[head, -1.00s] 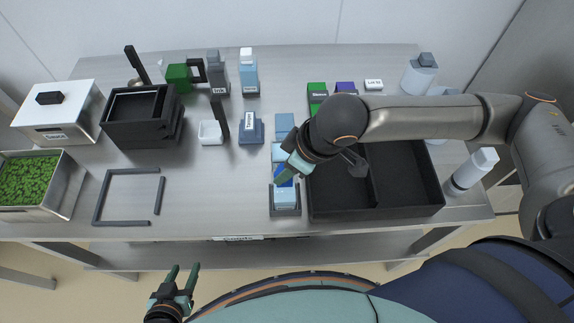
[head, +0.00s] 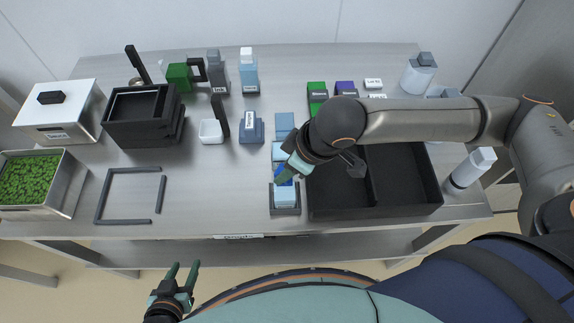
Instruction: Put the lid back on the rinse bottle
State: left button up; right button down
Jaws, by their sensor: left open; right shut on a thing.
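My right gripper (head: 284,178) is low over the front middle of the table, shut on a small blue piece (head: 283,171) that it mostly hides. I cannot tell whether this piece is the lid. Just in front, a light-blue block (head: 285,196) sits in a dark holder (head: 286,211). Several bottles are in view: a light-blue one with a white top (head: 249,77) and a grey one (head: 217,76) at the back, and white ones (head: 418,77) (head: 468,172) at the right. Their labels are too small to tell which is the rinse bottle. My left gripper (head: 182,276) is open and empty before the table.
A black divided tray (head: 428,208) lies right of the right gripper, under my arm. A dark open frame (head: 130,221), black box (head: 142,135), white-lidded box (head: 62,110) and bin of green bits (head: 66,200) fill the left. Bare table lies between frame and holder.

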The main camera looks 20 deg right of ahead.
jog(key=shift+p, duration=0.5)
dwell(0.4)
grip_release()
dwell(0.5)
notch_tip(320, 180, up, 2)
jog(key=p, duration=0.3)
jog(key=shift+r, duration=0.2)
jog(key=shift+r+p, duration=1.05)
jog(key=shift+r, duration=1.25)
